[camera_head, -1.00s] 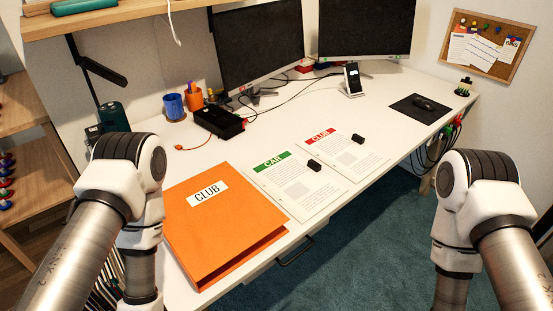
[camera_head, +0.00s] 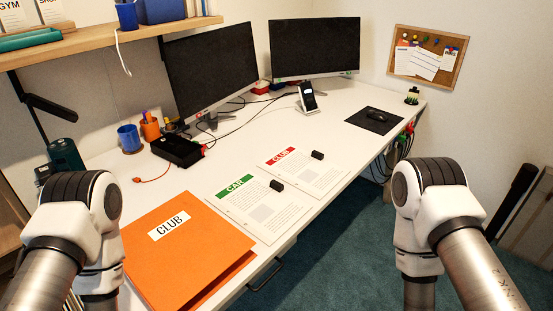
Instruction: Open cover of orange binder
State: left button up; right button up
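The orange binder (camera_head: 190,254) lies flat and closed on the front left part of the white desk. A white label (camera_head: 169,226) on its cover reads CLUB. My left arm stands at the left edge of the view, beside the binder and overlapping its left side. My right arm is at the right, over the floor in front of the desk and far from the binder. Both grippers are out of the picture, so their state is hidden.
Two papers, CAR (camera_head: 256,207) and CLUB (camera_head: 304,172), each with a small black block, lie right of the binder. A black box (camera_head: 178,150), cups and two monitors (camera_head: 213,75) stand behind. A wooden shelf (camera_head: 110,42) hangs at upper left. The desk's middle is clear.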

aim_at(174, 251)
jog(key=k+l, duration=0.15)
jog(key=l, duration=0.25)
jog(key=k+l+z, duration=0.1)
jog(key=l, duration=0.3)
jog(key=k+l, duration=0.1)
jog(key=l, duration=0.35)
jog(key=k+l, duration=0.15)
jog(key=l, duration=0.25)
jog(key=z, duration=0.05)
